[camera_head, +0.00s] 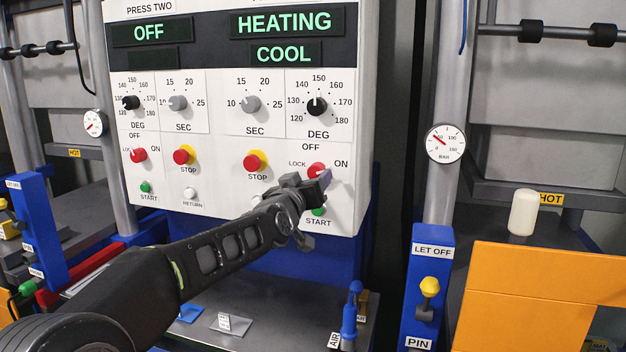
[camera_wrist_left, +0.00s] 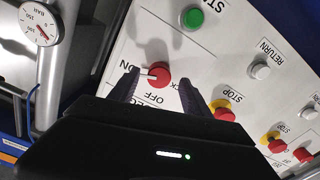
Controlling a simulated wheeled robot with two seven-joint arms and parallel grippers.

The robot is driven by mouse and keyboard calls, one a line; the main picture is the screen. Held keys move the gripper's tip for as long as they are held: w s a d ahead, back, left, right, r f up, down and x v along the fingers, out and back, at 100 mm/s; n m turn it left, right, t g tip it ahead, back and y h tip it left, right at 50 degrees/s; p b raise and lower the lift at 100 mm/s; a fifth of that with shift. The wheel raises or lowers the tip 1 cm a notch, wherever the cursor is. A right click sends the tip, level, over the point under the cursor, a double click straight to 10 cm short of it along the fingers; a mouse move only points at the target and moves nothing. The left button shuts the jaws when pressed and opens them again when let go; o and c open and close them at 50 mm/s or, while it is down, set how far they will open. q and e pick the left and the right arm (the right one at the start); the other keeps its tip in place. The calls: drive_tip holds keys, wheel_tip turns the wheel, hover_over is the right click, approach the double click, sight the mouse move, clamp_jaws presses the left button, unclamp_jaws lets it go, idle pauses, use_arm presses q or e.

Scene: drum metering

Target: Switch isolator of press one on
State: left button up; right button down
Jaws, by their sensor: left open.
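The red isolator knob of the right-hand panel column (camera_head: 316,170) has OFF above it, LOCK at its left and ON at its right. The press name over this column is cut off. In the left wrist view the knob (camera_wrist_left: 161,74) shows its white pointer turned toward ON. My left gripper (camera_head: 318,184) is at the knob, partly covering it in the head view. In the wrist view its open fingers (camera_wrist_left: 157,88) stand one on either side of the knob, with gaps to it. My right gripper is not in view.
The right column's display (camera_head: 288,22) reads HEATING and COOL. The PRESS TWO display (camera_head: 150,34) reads OFF. A yellow-red stop button (camera_head: 257,158) and a green start button (camera_head: 319,211) are close to the gripper. A blue post (camera_head: 428,270) stands at the right.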

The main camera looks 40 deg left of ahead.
use_arm(q)
drive_tip(key=v, duration=0.6)
drive_tip(key=shift+w, duration=0.1)
drive_tip(key=shift+f, duration=0.1)
